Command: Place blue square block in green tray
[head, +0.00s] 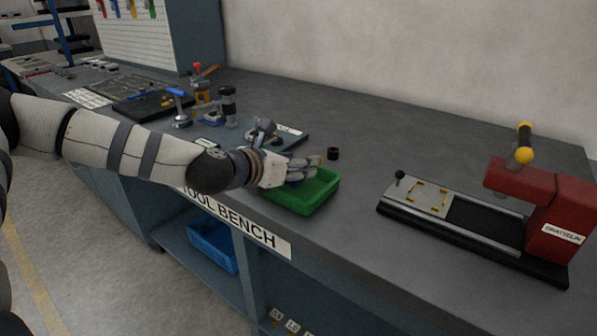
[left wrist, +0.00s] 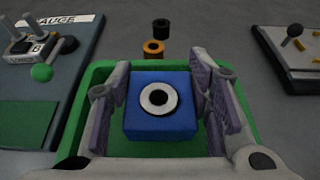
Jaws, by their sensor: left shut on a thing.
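The blue square block (left wrist: 160,112) has a white ring with a dark centre on top. In the left wrist view it sits between the two fingers of my left gripper (left wrist: 162,100), which is shut on it. The green tray (head: 316,200) is on the bench near its front edge, and in the left wrist view its rim (left wrist: 84,98) surrounds the block and fingers. I cannot tell whether the block touches the tray floor. My right gripper is not in view.
A black ring (head: 333,154) stands just behind the tray, with a copper-coloured ring (left wrist: 153,47) near it. A gauge board (left wrist: 50,75) lies to the left. A red press (head: 545,205) stands at the right. The bench between tray and press is clear.

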